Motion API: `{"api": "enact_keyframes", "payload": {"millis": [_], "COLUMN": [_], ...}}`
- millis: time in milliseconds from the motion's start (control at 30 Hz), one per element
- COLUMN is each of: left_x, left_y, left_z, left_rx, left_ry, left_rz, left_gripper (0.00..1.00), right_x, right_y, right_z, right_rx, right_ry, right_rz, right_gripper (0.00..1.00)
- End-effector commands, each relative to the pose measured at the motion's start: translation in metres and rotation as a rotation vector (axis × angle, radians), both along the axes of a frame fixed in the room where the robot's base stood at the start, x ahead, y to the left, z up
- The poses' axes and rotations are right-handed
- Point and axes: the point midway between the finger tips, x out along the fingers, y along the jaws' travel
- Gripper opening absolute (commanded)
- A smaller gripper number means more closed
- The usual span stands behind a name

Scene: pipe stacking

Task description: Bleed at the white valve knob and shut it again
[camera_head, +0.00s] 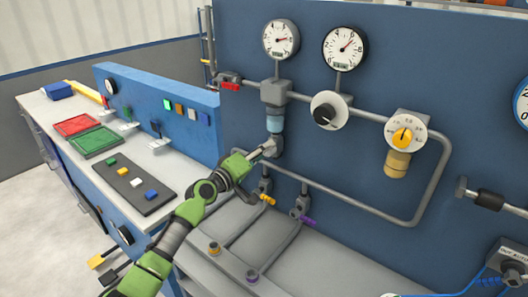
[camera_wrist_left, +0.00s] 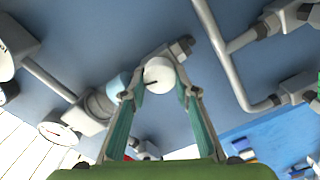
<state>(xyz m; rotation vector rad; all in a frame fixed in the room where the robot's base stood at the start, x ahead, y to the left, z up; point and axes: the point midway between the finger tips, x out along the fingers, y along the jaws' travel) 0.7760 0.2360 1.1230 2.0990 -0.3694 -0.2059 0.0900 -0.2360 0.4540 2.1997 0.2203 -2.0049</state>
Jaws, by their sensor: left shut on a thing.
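The white valve knob (camera_wrist_left: 159,75) shows in the left wrist view as a round white cap with a short dark mark toward its lower left. My left gripper (camera_wrist_left: 161,92) is shut on it, with one fingertip on each side. In the head view my left gripper (camera_head: 268,149) reaches the grey valve body (camera_head: 277,145) below a light-blue cup (camera_head: 275,119) on the pipe. The knob itself is hidden there behind the fingers. My right gripper is in neither view.
Two round gauges (camera_head: 281,39) (camera_head: 345,47) sit above on the blue panel. A bench (camera_head: 62,113) with trays stands at the left.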

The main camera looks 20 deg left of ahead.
Motion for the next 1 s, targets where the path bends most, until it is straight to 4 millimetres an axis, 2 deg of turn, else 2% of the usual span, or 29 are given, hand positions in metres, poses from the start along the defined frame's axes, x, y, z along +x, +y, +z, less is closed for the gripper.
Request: {"api": "enact_keyframes", "payload": {"millis": [400,1000], "left_x": [0.0003,0.0002], "left_y": [0.0007,0.0008], "left_z": [-0.0014,-0.0021], "left_rx": [-0.234,-0.292], "left_ry": [0.085,0.107], "left_rz": [0.001,0.001], "left_gripper": [0.07,0.07], "right_x": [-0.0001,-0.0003], "right_y": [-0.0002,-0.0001], "right_z": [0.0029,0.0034], "right_rx": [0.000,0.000], "right_ry": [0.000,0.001], "right_rz": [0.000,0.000], "right_gripper": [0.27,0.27]}}
